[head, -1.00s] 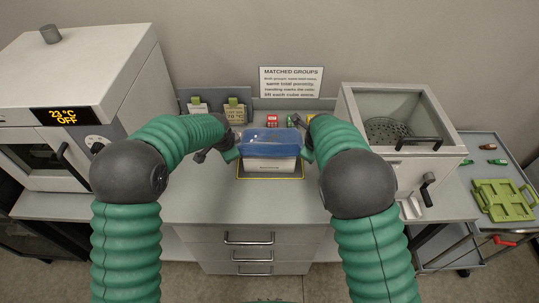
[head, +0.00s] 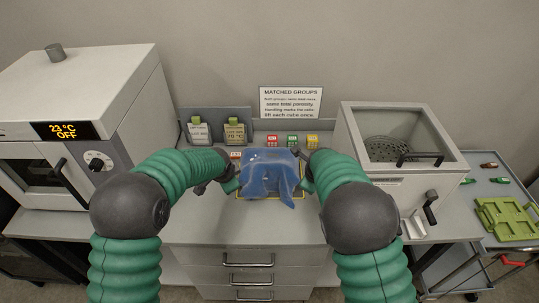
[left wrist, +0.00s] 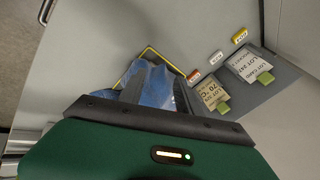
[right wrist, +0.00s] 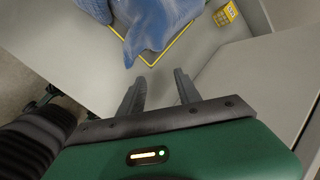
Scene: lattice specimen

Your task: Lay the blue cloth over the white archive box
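The blue cloth (head: 270,176) lies draped over a box-shaped form inside the yellow outline on the bench. Its top looks fairly flat and its front hangs in folds. The white archive box is hidden under it in the head view. The cloth also shows in the left wrist view (left wrist: 150,86) and the right wrist view (right wrist: 150,25). My left gripper (left wrist: 157,84) is beside the cloth's left side, its fingers apart. My right gripper (right wrist: 158,76) is just right of the cloth, its fingers apart with bare bench between them.
An oven (head: 75,125) stands at the left and a glass-lidded chamber (head: 398,135) at the right. Small coloured blocks, including a green one (head: 292,141), and label cards (head: 235,131) sit behind the cloth. The bench front (head: 240,230) is clear.

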